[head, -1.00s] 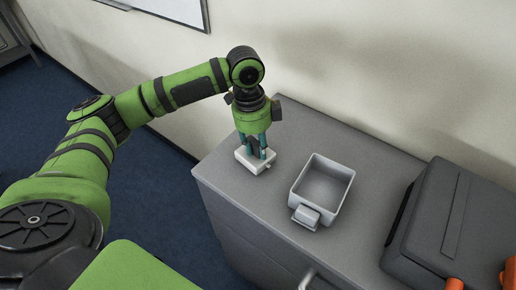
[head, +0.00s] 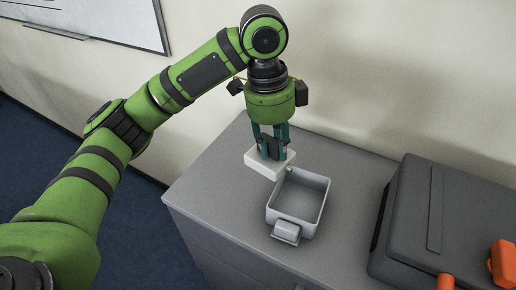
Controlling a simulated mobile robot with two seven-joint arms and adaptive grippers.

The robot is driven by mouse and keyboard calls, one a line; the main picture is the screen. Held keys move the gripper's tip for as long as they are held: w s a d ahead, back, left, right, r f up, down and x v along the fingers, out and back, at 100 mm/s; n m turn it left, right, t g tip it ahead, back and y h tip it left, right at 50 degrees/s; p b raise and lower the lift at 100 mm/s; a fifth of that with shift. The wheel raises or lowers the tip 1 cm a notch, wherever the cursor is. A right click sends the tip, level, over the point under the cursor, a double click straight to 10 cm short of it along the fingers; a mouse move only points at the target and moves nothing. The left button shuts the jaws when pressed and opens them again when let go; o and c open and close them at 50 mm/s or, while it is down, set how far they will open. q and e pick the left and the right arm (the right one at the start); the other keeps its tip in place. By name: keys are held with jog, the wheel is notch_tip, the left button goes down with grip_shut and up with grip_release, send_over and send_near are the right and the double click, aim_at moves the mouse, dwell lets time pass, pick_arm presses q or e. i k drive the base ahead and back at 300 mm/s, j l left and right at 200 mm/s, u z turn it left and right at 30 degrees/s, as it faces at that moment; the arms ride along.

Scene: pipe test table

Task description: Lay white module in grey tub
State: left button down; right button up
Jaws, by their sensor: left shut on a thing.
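The white module (head: 262,166) is a flat, pale block held between the fingers of my left gripper (head: 273,150). The gripper points down and is shut on it. The module hangs at the back left edge of the grey tub (head: 322,211) and overlaps its rim in the head view. I cannot tell whether they touch. The tub is an open, light grey box on the cabinet top with a block-shaped tab on its front side. Its visible inside is empty. My right gripper is not in view.
The grey cabinet top (head: 215,182) is clear to the left of the tub. A large dark grey case (head: 440,225) with orange parts (head: 503,262) stands at the right. The wall is close behind, with a whiteboard (head: 110,15) at the upper left.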

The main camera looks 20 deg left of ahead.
aim_at(298, 207)
jog(key=j+z, duration=0.4)
jog(key=k+j+z, duration=0.1)
jog(key=z, duration=0.3)
